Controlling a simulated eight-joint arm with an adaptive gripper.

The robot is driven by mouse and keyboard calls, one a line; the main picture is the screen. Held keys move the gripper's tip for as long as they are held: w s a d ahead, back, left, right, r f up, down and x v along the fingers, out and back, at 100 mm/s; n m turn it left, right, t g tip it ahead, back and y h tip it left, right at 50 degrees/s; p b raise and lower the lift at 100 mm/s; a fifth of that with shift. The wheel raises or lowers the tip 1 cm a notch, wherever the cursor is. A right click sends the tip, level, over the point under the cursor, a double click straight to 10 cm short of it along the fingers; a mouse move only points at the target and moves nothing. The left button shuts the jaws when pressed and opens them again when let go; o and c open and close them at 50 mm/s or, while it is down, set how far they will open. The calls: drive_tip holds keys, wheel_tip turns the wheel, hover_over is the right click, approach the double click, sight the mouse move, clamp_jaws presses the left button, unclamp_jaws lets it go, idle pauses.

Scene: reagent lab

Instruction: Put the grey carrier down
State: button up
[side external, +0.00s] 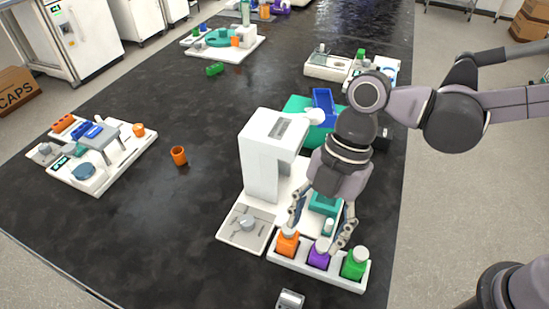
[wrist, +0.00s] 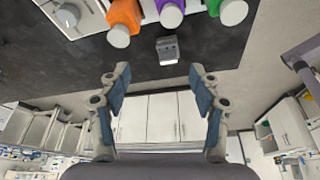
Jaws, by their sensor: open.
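A small grey block (side external: 290,299), which looks like the grey carrier, sits on the black bench near its front edge, cut by the picture's bottom in the side view. It shows whole in the wrist view (wrist: 167,50), with darker marks on its top. My gripper (side external: 319,230) is open, its fingers apart above and behind the white bottle rack. The wrist view shows nothing between the fingertips (wrist: 158,75). The block is apart from both fingers.
The white rack (side external: 318,271) holds an orange bottle (side external: 287,243), a purple bottle (side external: 319,256) and a green bottle (side external: 355,264). A tall white machine (side external: 272,155) stands just left of my gripper. An orange cup (side external: 179,156) stands farther left, with bare bench around it.

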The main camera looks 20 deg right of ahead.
drive_tip(key=w+d+r+m+t+h, duration=0.1)
drive_tip(key=d+m+t, duration=0.3)
drive_tip(key=d+m, duration=0.8)
drive_tip(key=w+d+r+m+t+h, duration=0.1)
drive_tip(key=d+m+t, duration=0.4)
drive_tip(key=d+m, duration=0.6)
drive_tip(key=w+d+h, duration=0.1)
drive_tip(key=w+d, duration=0.1)
drive_tip(key=d, duration=0.4)
drive_tip(key=shift+w+d+r+m+h, duration=0.2)
drive_tip(key=shift+d+m+h, duration=0.1)
drive_tip(key=shift+d+m, duration=0.1)
